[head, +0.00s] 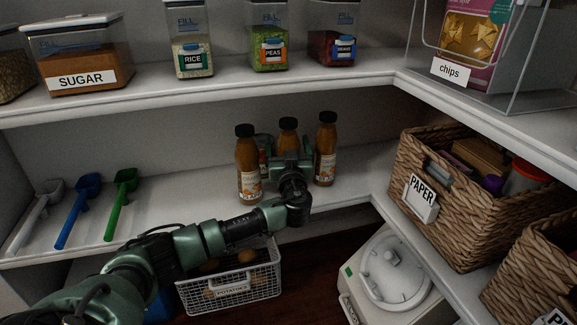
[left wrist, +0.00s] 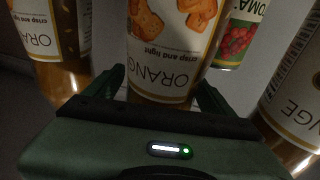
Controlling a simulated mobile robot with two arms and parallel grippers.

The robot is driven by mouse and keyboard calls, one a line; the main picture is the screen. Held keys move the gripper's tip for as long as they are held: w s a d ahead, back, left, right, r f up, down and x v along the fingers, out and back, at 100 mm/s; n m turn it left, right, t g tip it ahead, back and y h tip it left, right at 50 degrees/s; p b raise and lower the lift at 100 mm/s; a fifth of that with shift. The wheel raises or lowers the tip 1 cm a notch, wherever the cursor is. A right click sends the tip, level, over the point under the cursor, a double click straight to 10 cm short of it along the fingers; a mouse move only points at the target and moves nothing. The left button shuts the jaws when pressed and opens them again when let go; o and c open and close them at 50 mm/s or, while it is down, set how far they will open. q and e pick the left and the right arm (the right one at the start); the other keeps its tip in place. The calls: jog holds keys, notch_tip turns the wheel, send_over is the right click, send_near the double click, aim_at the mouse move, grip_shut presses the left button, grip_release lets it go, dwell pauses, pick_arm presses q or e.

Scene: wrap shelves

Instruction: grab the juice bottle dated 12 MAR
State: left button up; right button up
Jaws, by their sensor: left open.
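Three orange juice bottles with black caps stand on the middle shelf: a left one (head: 248,160), a middle one (head: 288,125) set further back, and a right one (head: 326,148). No date is readable on any of them. My left gripper (head: 288,162) is in front of the middle bottle and hides its lower part. In the left wrist view, the open fingers of my left gripper (left wrist: 162,88) are on either side of the middle bottle (left wrist: 165,60), whose ORANGE label appears upside down. I cannot tell whether they touch it. My right gripper is not in view.
The other bottles flank the gripper closely. A tomato can (left wrist: 240,35) stands behind. Scoops (head: 80,205) lie at the left of the shelf. A potato basket (head: 230,285) is below; the paper basket (head: 465,215) is at right. The upper shelf edge (head: 200,95) runs above.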

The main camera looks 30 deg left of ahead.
pick_arm(q)
grip_shut()
jog(key=shift+r, duration=0.1)
dwell(0.3)
